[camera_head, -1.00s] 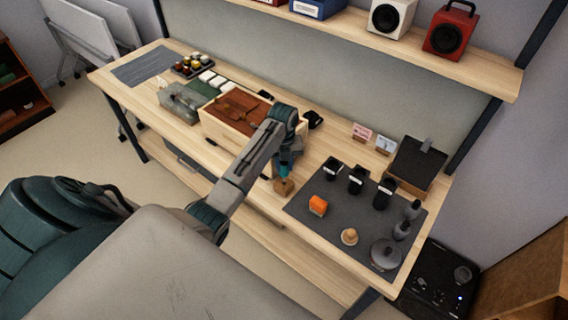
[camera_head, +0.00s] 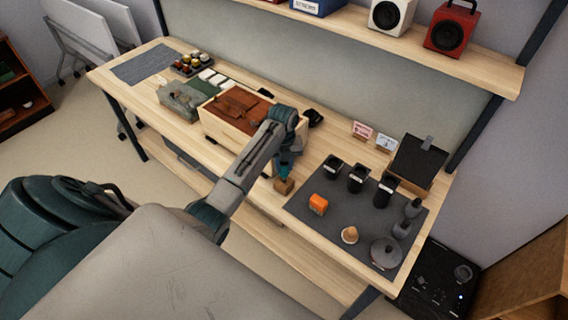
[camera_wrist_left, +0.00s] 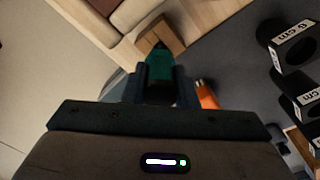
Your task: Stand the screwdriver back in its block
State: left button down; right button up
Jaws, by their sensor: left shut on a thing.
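My left gripper (camera_head: 288,163) is shut on the screwdriver, whose teal handle (camera_wrist_left: 160,72) shows between the fingers in the left wrist view. The small wooden block (camera_head: 284,186) stands near the table's front edge, directly below the gripper in the head view. In the left wrist view the block (camera_wrist_left: 172,34) lies just beyond the screwdriver's dark front end, which overlaps it. I cannot tell whether the shaft is in the block's hole or above it. My right gripper is not in view.
An orange object (camera_head: 318,204) sits on the dark mat (camera_head: 345,215) to the right, with several black cups (camera_head: 357,179) behind it. A wooden box with brown contents (camera_head: 215,124) stands to the left. A wooden knob-like piece (camera_head: 349,235) lies farther front on the mat.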

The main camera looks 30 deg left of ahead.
pick_arm(q)
jog(key=shift+f+b, duration=0.3)
jog(key=shift+f, duration=0.4)
jog(key=shift+p, duration=0.35)
dwell(0.8)
jog(key=shift+f+b, duration=0.4)
jog(key=shift+f, duration=0.45)
dwell(0.9)
jog(key=c, duration=1.1)
grip_release()
jog(key=shift+w+r+b, duration=0.1)
jog(key=shift+r+b, duration=0.2)
jog(key=shift+r, duration=0.2)
jog(key=r+b, duration=0.1)
jog(key=r, duration=0.2)
jog(key=r+b, duration=0.1)
jog(key=r, duration=0.2)
jog(key=shift+w+a+r, duration=0.15)
jog(key=shift+a+r, duration=0.05)
jog(key=shift+r, duration=0.1)
notch_tip(320, 180, up, 2)
jog(key=shift+p, duration=0.45)
jog(key=shift+r+p, duration=0.4)
jog(key=shift+r, duration=0.25)
